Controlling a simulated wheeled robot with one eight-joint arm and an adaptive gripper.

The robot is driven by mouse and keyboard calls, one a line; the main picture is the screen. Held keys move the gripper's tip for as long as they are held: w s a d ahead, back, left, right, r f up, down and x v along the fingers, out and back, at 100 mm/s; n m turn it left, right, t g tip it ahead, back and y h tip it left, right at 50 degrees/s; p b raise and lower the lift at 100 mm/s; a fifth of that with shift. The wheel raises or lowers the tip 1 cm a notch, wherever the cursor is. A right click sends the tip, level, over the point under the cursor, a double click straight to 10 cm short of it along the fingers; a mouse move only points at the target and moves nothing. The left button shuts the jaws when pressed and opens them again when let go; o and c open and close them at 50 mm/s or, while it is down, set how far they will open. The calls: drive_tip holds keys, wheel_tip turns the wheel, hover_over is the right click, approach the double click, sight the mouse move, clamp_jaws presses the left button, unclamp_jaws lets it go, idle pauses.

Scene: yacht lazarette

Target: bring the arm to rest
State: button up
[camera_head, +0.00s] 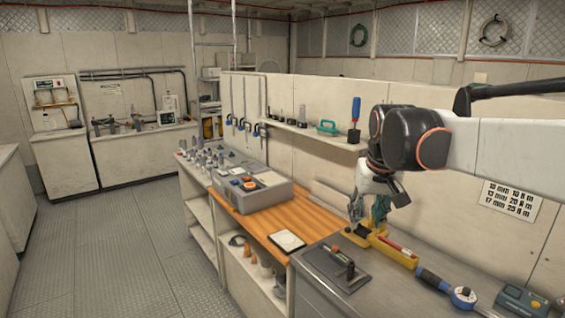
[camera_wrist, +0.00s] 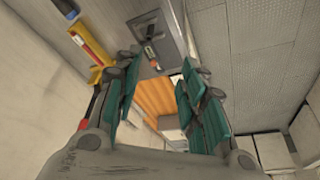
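My arm reaches in from the right in the head view, with its black and white wrist bent down over the metal-topped bench (camera_head: 335,300). My gripper (camera_head: 367,215) points down above the back of this bench, near a yellow holder (camera_head: 395,252). In the head view the fingers overlap the holder's far end; whether they touch it cannot be told there. In the wrist view my gripper (camera_wrist: 160,62) shows two teal-padded fingers spread apart with nothing between them. The yellow holder (camera_wrist: 92,45) lies to the left of the fingers in that view.
A grey plate with a handle (camera_head: 337,265), a blue-handled tool (camera_head: 445,285) and a small meter (camera_head: 522,300) lie on the bench. A shelf (camera_head: 310,132) with a blue-handled screwdriver (camera_head: 355,112) runs along the wall behind. The floor (camera_head: 120,250) at left is clear.

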drive_tip(key=s+f+t, duration=0.1)
drive_tip(key=s+f, duration=0.4)
drive_tip(key=s, duration=0.7)
drive_tip(key=s+f+t, duration=0.2)
drive_tip(key=s+f, duration=0.3)
drive_tip(key=s, duration=0.7)
drive_tip(key=shift+s+d, duration=0.15)
drive_tip(key=shift+s, duration=0.15)
